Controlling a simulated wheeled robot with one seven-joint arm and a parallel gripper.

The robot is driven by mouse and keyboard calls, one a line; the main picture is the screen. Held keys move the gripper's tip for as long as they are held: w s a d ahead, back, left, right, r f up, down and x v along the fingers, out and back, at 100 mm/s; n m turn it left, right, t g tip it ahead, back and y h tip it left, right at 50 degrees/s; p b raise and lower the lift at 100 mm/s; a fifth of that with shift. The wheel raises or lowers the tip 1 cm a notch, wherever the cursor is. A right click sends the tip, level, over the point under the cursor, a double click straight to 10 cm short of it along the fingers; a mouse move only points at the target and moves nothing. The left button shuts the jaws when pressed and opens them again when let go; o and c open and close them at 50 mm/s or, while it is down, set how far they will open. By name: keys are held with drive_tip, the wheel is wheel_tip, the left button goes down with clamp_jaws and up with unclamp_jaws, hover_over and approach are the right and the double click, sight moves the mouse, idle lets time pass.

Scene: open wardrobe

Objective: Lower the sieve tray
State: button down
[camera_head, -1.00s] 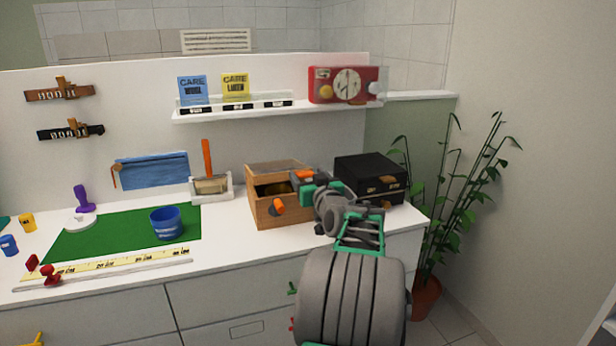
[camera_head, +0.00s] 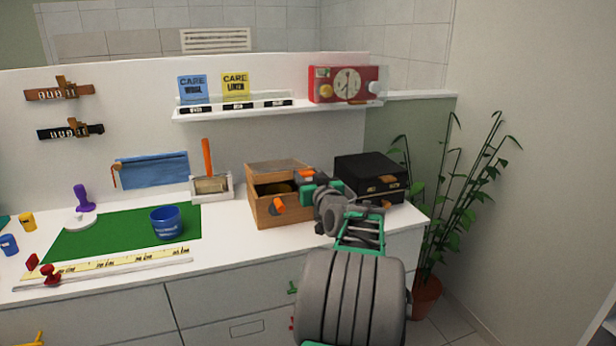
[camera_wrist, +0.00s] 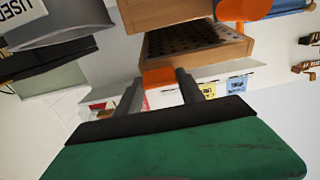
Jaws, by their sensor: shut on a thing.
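The sieve tray (camera_wrist: 195,38) is a wooden frame with a dark perforated sheet; it shows close up in the wrist view. It has an orange tab (camera_wrist: 160,77) on its near edge. My gripper (camera_wrist: 156,88) is shut on this tab, with a dark finger on each side. In the head view my gripper (camera_head: 311,184) is at the right side of the wooden box (camera_head: 264,210), with the orange tab beside its jaws. The tray shows there as a tilted panel (camera_head: 280,168) at the top of the box. My gripper hides part of the box's right side.
A black case (camera_head: 370,178) stands close to the right of my gripper. A brush in a white holder (camera_head: 212,188) is left of the box. A shelf (camera_head: 235,112) runs above.

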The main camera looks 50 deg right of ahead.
drive_tip(key=shift+f, duration=0.1)
wheel_tip(320, 180, down, 6)
drive_tip(key=t+b, duration=0.1)
drive_tip(key=b, duration=0.9)
drive_tip(key=shift+s+a+h, duration=0.2)
drive_tip(key=shift+s+h, duration=0.1)
drive_tip(key=shift+s, duration=0.1)
drive_tip(key=shift+f, duration=0.15)
drive_tip(key=c, duration=1.1)
unclamp_jaws()
drive_tip(key=o, duration=0.4)
drive_tip(key=shift+r, duration=0.3)
drive_tip(key=v, duration=0.7)
drive_tip(key=shift+s+a, duration=0.2)
drive_tip(key=shift+s, duration=0.15)
